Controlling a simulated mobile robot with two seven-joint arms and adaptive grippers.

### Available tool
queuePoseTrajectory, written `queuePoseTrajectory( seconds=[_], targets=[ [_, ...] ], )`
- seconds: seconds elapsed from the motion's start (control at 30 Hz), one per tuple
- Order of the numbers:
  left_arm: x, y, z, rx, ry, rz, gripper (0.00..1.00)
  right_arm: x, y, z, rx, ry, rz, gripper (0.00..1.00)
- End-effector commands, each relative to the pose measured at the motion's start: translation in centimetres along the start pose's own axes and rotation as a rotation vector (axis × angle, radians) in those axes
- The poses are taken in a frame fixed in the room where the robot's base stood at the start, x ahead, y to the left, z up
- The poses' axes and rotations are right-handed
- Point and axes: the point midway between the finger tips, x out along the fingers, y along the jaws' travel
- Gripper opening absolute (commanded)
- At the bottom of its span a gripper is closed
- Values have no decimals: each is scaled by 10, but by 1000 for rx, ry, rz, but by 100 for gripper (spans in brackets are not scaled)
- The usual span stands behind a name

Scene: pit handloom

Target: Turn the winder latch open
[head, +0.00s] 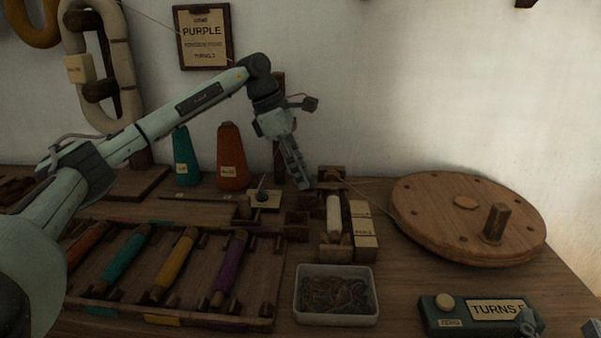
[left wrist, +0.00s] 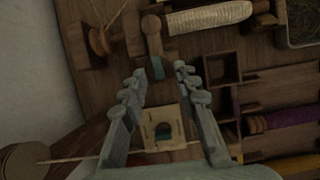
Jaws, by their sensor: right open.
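The winder with a pale wound bobbin (head: 333,214) stands at the middle of the bench. The bobbin shows at the top of the left wrist view (left wrist: 208,17). A small wooden lever with a teal end (left wrist: 154,46), which looks like the winder latch, lies just beyond my left fingertips. My left gripper (head: 304,184) points down behind the winder. In the left wrist view my left gripper (left wrist: 158,74) has its fingers apart, with nothing held between them. I cannot tell whether it touches the lever. My right gripper (head: 560,324) is open, only partly in view at the lower right.
A big wooden wheel with a peg (head: 425,235) stands right of the winder. A turns counter (head: 445,320) and a tray of tangled bits (head: 337,318) are in front. A rack of coloured bobbins (head: 195,262) and two cones (head: 231,160) stand left.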

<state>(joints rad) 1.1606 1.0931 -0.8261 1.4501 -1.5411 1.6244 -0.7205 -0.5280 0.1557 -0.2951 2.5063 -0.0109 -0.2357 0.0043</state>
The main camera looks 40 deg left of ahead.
Motion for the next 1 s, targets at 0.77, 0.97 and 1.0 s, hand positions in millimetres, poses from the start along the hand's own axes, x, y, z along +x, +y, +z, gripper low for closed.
queuePoseTrajectory(
  seconds=[0.77, 0.97, 1.0],
  targets=[
    [-1, 0, 0, -15, 0, 6, 0, 0, 0, 0, -1, -8, 1, 56],
    [-2, -2, 0, -86, 0, 36, 0, -1, 8, 19, -16, -97, 16, 56],
    [-2, -3, 0, -107, 1, 45, 0, -2, 10, 23, -20, -118, 19, 56]
  ],
)
